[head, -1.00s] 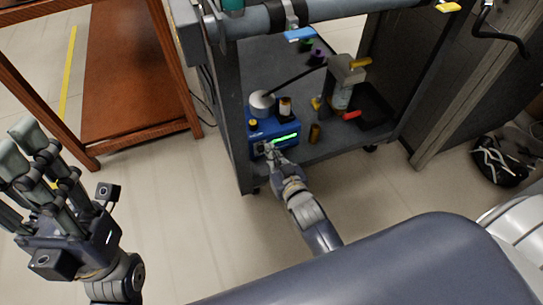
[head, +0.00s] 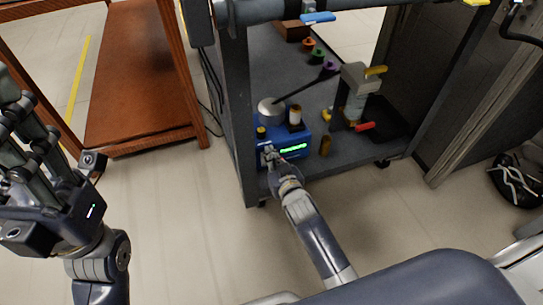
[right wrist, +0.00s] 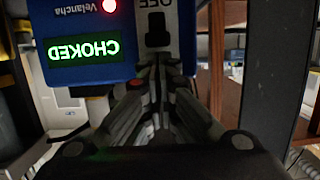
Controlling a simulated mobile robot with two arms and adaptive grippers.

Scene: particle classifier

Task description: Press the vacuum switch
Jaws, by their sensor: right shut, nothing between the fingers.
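The blue vacuum unit (head: 292,147) sits on the lower shelf of the grey cart, its green display lit. In the right wrist view, the unit (right wrist: 60,20) appears upside down, with a display (right wrist: 84,50) reading "CHOKED" and a red light (right wrist: 109,6). The black vacuum switch (right wrist: 157,33) stands beside an "OFF" label. My right gripper (head: 268,156) is shut and empty at the unit's front left. Its fingertips in the wrist view (right wrist: 158,80) lie just below the switch; contact cannot be told. My left gripper (head: 14,95) is open and empty at far left, partly cut off.
The cart (head: 235,110) has a post left of the unit. A wooden shelf unit (head: 140,80) stands left. Floor in front is clear.

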